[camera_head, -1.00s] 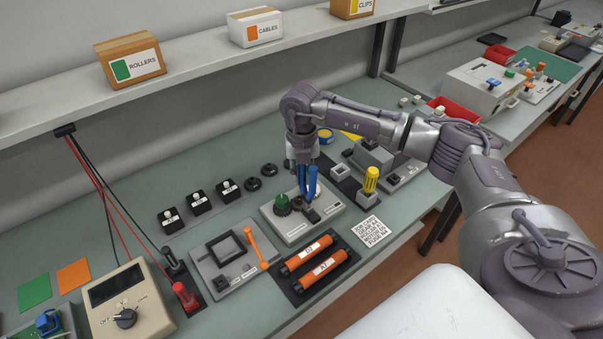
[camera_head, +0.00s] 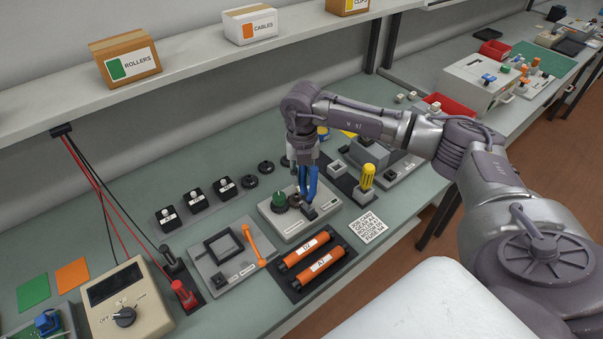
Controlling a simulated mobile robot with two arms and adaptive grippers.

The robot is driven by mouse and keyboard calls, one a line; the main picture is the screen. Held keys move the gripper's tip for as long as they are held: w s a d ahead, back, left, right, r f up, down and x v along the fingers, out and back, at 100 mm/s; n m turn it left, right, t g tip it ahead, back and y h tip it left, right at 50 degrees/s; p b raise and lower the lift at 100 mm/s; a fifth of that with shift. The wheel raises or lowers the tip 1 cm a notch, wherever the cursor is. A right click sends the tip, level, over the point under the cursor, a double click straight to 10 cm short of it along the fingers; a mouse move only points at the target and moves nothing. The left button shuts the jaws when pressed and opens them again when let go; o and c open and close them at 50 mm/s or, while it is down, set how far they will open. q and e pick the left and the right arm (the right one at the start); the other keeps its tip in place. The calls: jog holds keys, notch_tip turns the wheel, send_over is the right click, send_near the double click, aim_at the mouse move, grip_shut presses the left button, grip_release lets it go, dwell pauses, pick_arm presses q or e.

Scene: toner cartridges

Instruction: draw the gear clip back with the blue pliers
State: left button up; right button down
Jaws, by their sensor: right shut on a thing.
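My right gripper (camera_head: 302,163) is shut on the blue pliers (camera_head: 312,184), which point down over a light grey block (camera_head: 290,228). Small dark parts (camera_head: 308,212) sit on the block beside and below the pliers' tips. The gear clip is probably among them, but I cannot pick it out. I cannot tell whether the tips touch or grip anything. The gripper's fingers are partly hidden by the wrist. My left gripper is not in view.
Two orange rollers (camera_head: 320,262) lie in a dark tray in front of the block. A grey fixture with an orange lever (camera_head: 256,243) is to the left. A yellow-handled tool (camera_head: 366,177) stands upright to the right. A printed card (camera_head: 370,228) lies nearby.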

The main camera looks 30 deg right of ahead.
jog(key=shift+w, duration=0.25)
jog(key=shift+r+p, duration=2.45)
jog(key=shift+r, duration=1.65)
